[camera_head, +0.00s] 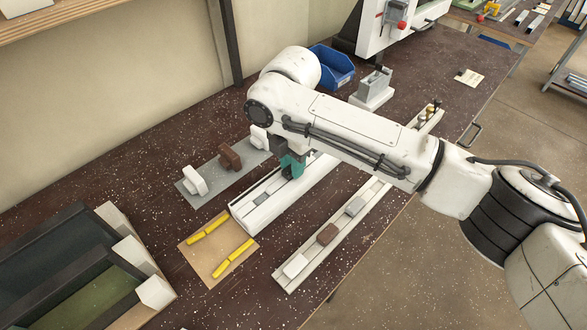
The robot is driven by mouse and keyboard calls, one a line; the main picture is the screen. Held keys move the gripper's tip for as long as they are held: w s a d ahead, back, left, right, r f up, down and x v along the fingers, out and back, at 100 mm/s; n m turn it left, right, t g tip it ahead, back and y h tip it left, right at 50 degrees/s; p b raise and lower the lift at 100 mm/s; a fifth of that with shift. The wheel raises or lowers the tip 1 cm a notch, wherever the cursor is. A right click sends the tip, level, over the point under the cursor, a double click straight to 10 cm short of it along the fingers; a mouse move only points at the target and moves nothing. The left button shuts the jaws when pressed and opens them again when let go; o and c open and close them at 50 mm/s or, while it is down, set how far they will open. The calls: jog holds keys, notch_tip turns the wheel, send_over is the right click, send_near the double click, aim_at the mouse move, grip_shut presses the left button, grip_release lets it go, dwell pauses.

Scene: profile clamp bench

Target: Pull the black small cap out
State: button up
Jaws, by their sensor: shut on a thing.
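My gripper (291,165), with teal fingers, points down over the white profile rail (262,208) in the middle of the bench. It is shut on a small dark thing, the black small cap (287,173), at the rail. The fingers and arm hide much of the cap. I cannot tell whether it is still seated in the rail or clear of it. A grey piece (261,198) sits in the rail's channel, left of the gripper.
A second rail (318,260) in front holds white, brown and grey pieces. A grey plate (212,183) behind carries white and brown blocks. A tan board (214,252) with yellow strips lies left. A blue bin (333,68) and a grey holder (373,88) stand at the back.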

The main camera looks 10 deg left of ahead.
grip_shut()
jog(key=shift+r+p, duration=0.8)
jog(key=shift+r, duration=0.1)
notch_tip(320, 180, up, 8)
jog(key=p, duration=0.6)
jog(key=shift+p, duration=0.4)
dwell(0.5)
